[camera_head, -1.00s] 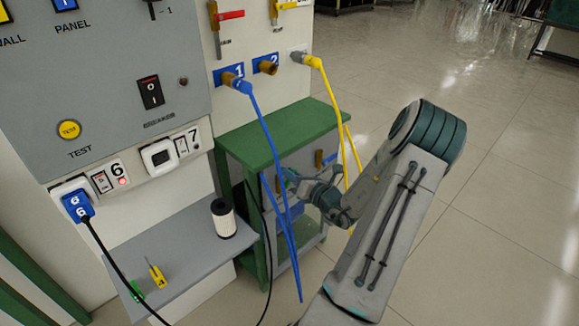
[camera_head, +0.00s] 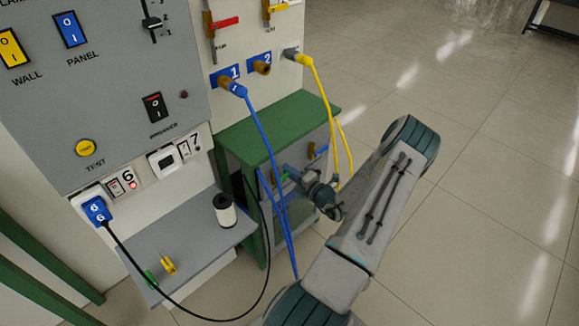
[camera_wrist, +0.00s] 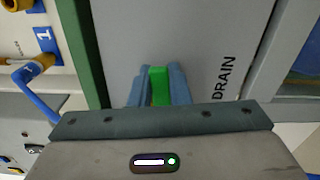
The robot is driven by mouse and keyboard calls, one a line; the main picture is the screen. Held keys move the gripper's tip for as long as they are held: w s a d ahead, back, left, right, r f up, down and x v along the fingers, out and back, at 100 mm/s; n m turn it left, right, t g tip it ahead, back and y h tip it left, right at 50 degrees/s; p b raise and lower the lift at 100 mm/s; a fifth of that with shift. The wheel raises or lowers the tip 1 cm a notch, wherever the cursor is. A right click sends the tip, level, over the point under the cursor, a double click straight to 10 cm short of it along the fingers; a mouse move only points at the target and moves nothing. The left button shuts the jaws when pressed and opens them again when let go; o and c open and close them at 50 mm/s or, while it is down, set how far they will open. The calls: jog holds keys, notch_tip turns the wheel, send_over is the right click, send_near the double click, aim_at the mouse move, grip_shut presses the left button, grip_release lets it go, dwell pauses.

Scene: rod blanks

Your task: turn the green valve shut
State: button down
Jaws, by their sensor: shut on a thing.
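The green valve handle (camera_wrist: 159,86) stands upright between my two blue-grey fingers in the wrist view, in front of a grey panel marked DRAIN. My gripper (camera_wrist: 158,88) is shut on it. In the head view my gripper (camera_head: 285,174) is at the front of the green-topped cabinet, and only a small bit of green shows at its tip. The valve's body and pivot are hidden, so I cannot tell how far it is turned.
A blue hose (camera_head: 262,135) hangs in front of the cabinet (camera_head: 280,125), close to my gripper. A yellow hose (camera_head: 321,88) hangs to its right.

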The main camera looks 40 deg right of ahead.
jog(key=shift+f+m+p, duration=0.3)
jog(key=shift+f+m, duration=0.05)
jog(key=shift+m, duration=0.35)
jog(key=c, duration=1.4)
grip_release()
jog(key=shift+o, duration=0.2)
jog(key=shift+s, duration=0.15)
jog(key=s+d, duration=0.1)
jog(key=s, duration=1.2)
jog(key=shift+s, duration=0.3)
